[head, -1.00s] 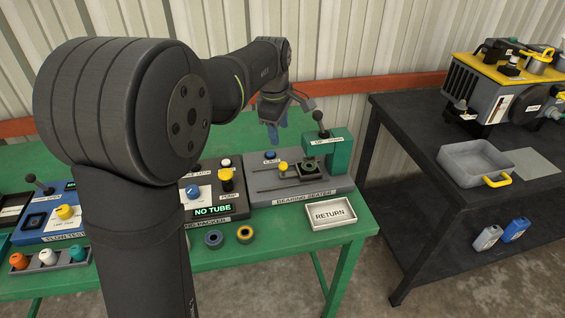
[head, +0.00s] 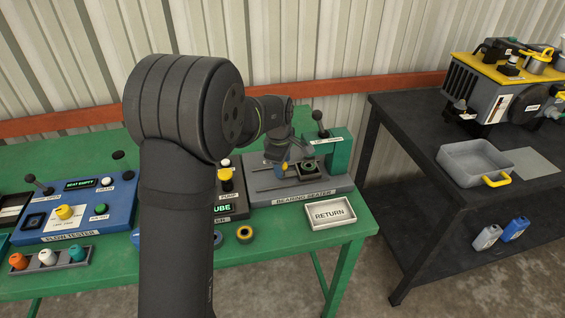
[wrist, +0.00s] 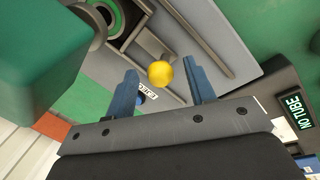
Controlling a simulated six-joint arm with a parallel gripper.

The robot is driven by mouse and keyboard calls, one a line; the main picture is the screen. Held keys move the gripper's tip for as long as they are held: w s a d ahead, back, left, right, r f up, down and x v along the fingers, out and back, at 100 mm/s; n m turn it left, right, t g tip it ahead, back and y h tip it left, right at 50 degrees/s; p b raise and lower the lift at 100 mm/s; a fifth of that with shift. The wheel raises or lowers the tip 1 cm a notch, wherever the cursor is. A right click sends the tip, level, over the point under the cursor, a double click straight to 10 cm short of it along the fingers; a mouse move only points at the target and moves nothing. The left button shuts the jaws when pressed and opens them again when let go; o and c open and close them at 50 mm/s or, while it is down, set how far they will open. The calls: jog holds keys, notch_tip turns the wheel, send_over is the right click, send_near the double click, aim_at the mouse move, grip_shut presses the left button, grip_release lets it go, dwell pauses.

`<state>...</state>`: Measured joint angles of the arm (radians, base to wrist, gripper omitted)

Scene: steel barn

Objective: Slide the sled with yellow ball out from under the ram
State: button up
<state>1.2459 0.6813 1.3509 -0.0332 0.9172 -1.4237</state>
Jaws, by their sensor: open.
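The bearing seater (head: 270,196) is a grey base with rails on the green bench. Its ram housing (head: 340,152) is the green block at its right end; in the wrist view a large green block (wrist: 45,60) fills the upper left. The sled (head: 308,169) is a small dark carrier with a round part in it, by the ram housing. Its yellow ball (wrist: 160,73) is on the sled's near side in the wrist view. My gripper (wrist: 161,67) is open, its blue fingers on either side of the ball in that view. Whether they touch it I cannot tell.
A white RETURN tray (head: 330,213) sits at the bench's front right. The blue flow tester (head: 80,209) is at left. A ring (head: 244,234) lies at the front edge. A black lever (head: 319,120) stands by the ram. My arm hides the middle of the bench.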

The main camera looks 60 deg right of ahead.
grip_shut()
jog(key=w+a, duration=0.7)
jog(key=shift+w+a, duration=0.2)
jog(key=shift+w, duration=0.05)
grip_release()
jog(key=shift+w+a, duration=0.1)
jog(key=shift+w, duration=0.05)
jog(key=shift+r, duration=0.1)
